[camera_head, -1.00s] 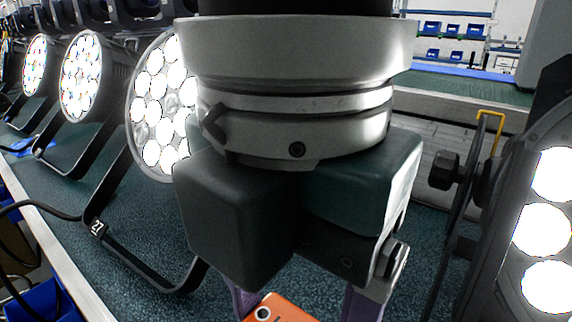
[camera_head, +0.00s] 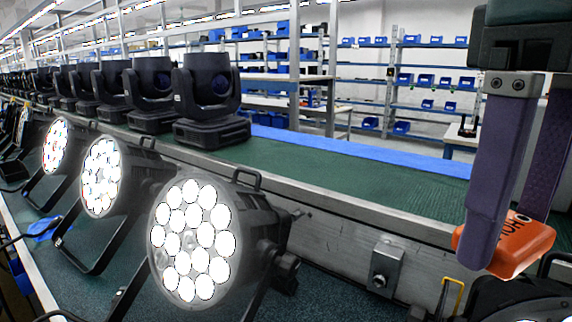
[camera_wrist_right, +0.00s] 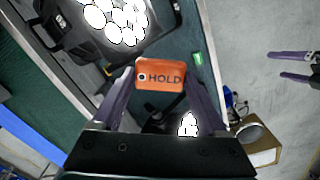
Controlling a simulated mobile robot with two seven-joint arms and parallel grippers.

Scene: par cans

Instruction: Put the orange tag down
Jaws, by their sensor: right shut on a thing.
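The orange tag (camera_head: 512,246), marked HOLD, is between the two purple fingers of my right gripper (camera_head: 508,232) at the right of the head view. The gripper is shut on it and points down. In the head view, the tag is in front of a metal rail and above a lit lamp's housing. The right wrist view shows the tag's face (camera_wrist_right: 161,79), with a hole at its left end. My left gripper (camera_wrist_right: 292,67) shows at the right edge of that view, its two purple fingers apart and nothing between them.
A lit par can (camera_head: 190,240) and others line the near bench at left. Dark moving-head lights (camera_head: 209,95) stand on the green belt (camera_head: 350,165) behind. A yellow bracket (camera_head: 452,296) and a grey switch box (camera_head: 386,266) are near the rail. The belt's right stretch looks clear.

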